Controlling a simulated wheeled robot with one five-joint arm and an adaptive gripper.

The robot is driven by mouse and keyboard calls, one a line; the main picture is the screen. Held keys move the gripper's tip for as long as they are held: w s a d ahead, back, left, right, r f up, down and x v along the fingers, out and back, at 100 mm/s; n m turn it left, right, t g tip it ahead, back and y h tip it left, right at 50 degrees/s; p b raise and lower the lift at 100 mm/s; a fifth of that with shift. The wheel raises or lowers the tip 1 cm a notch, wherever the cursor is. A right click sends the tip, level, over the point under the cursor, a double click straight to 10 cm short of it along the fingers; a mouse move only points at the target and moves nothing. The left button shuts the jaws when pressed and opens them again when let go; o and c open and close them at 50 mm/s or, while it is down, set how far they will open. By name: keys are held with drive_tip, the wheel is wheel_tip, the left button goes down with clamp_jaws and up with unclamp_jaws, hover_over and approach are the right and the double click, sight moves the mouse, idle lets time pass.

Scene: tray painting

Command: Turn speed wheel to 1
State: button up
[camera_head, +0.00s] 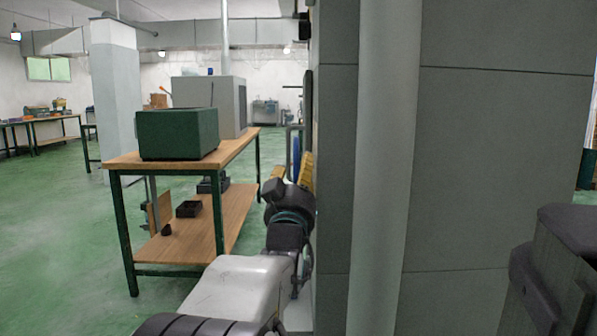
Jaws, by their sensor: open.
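No speed wheel can be made out in this view. My arm reaches forward from the bottom, with a pale link and dark joints, along the left edge of a large grey panel. My gripper (274,189) is the small dark end of the arm, open, in front of the far aisle. Its fingers are hard to make out, and the panel may hide part of it. I see nothing held in it.
The tall grey panel (470,170) with a pale vertical pipe (384,170) fills the right half, close by. A wooden workbench (130,161) with a dark green box (178,134) stands left of the arm. Green floor (60,220) is free at the left.

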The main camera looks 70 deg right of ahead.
drive_tip(key=shift+w+d+r, duration=0.1)
drive_tip(key=shift+d+r, duration=0.1)
drive_tip(key=shift+d, duration=0.3)
clamp_jaws()
idle(0.3)
